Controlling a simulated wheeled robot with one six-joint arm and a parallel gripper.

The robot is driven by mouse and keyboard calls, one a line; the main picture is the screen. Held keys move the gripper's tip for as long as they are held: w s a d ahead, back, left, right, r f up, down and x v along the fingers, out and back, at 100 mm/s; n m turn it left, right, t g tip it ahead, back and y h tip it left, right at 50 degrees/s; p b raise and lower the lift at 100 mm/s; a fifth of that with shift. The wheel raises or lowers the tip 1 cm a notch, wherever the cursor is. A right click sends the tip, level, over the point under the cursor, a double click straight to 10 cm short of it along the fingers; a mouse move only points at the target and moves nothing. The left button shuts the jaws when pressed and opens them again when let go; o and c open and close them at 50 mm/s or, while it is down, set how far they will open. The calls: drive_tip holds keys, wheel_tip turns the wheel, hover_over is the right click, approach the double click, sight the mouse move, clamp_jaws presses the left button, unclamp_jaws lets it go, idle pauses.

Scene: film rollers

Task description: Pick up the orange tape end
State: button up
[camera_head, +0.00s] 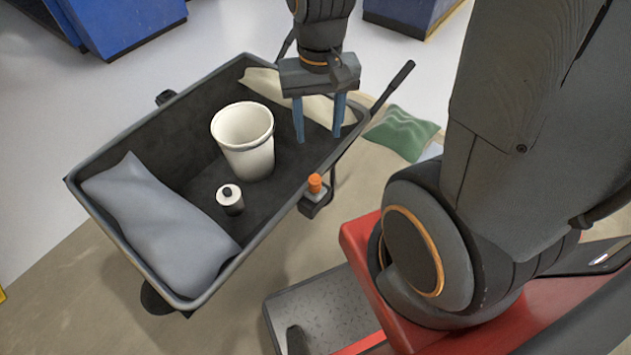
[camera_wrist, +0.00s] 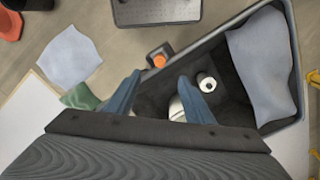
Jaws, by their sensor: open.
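The orange tape end (camera_head: 315,184) is a small orange piece that sits upright on a small dark bracket (camera_head: 311,206) on the right side of the cart. In the wrist view it shows as an orange disc (camera_wrist: 160,62) just beyond the gap between my fingertips. My gripper (camera_head: 318,138) points down with its two blue fingers apart and nothing between them. In the head view it is over the cart's upper right part, above the tape end in the picture. The wrist view also shows my gripper (camera_wrist: 159,76) open.
The dark cart (camera_head: 115,236) holds a white bucket (camera_head: 246,150), a small white roll (camera_head: 230,203) and a grey-blue sack (camera_head: 160,225). A beige sack (camera_head: 262,82) lies at its far end.

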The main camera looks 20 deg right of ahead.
wheel_tip(320, 180, down, 6)
drive_tip(key=w+m+p, duration=0.2)
drive_tip(key=m+p, duration=0.2)
drive_tip(key=m, duration=0.3)
drive_tip(key=m+p, duration=0.3)
drive_tip(key=m, duration=0.4)
hover_over(316, 178)
wheel_tip(316, 178, down, 7)
drive_tip(key=shift+s+r, duration=0.1)
drive_tip(key=shift+s, duration=0.05)
drive_tip(key=shift+f, duration=0.45)
drive_tip(key=shift+f+p, duration=1.05)
drive_tip(key=shift+f, duration=2.6)
clamp_jaws()
